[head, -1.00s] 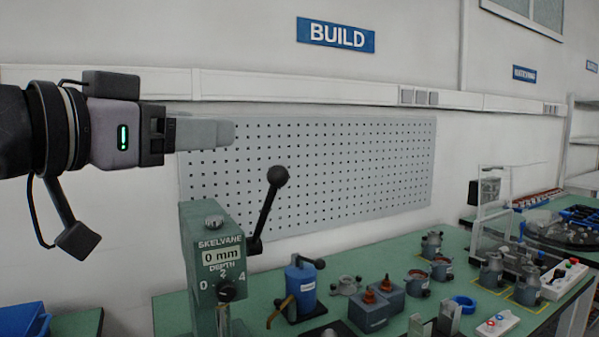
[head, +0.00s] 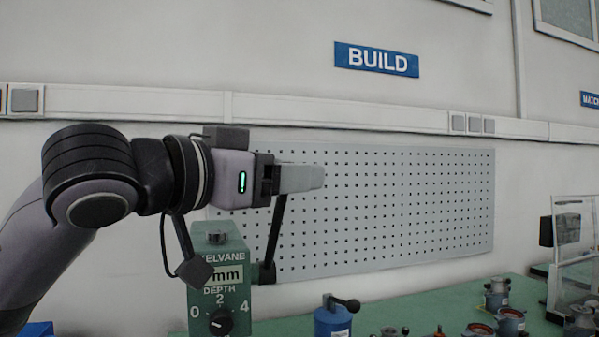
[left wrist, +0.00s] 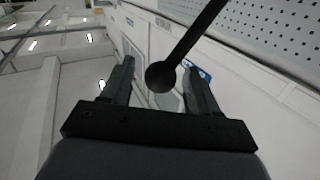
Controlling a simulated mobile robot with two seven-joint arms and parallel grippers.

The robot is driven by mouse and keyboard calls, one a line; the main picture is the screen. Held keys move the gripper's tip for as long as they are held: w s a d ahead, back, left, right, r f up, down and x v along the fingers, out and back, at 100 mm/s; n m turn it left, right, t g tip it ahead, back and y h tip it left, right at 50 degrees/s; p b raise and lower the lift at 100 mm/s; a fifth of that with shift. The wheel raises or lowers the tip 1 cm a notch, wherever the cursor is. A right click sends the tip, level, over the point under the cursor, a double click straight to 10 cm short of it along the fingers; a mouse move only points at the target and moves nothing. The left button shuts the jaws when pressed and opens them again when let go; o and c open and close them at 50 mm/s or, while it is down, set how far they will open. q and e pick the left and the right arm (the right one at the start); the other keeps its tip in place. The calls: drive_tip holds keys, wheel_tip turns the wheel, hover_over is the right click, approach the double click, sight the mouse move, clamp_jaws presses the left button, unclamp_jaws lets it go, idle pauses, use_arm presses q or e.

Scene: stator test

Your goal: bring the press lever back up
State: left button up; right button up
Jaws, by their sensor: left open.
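The green press (head: 243,300), with its depth dial, stands at the lower left of the head view. Its black lever (head: 273,238) rises from the press's right side, leaning slightly right. The upper end is hidden by my left gripper (head: 314,177), which is level, pointing right. In the left wrist view the lever's round black knob (left wrist: 160,77) appears in the gap between the two open fingers. The jaws are apart and not closed on it; I cannot tell whether either finger touches it. My right gripper is not in view.
A blue canister (head: 333,318) stands on the green bench (head: 455,302) right of the press, with several small motor parts farther right. A grey pegboard (head: 400,210) hangs on the wall behind. The space above the bench right of the gripper looks clear.

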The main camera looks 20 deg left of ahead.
use_arm(q)
drive_tip(key=shift+w+d, duration=0.35)
drive_tip(key=shift+w, duration=0.2)
drive_tip(key=shift+w+d, duration=0.25)
drive_tip(key=shift+w, duration=0.3)
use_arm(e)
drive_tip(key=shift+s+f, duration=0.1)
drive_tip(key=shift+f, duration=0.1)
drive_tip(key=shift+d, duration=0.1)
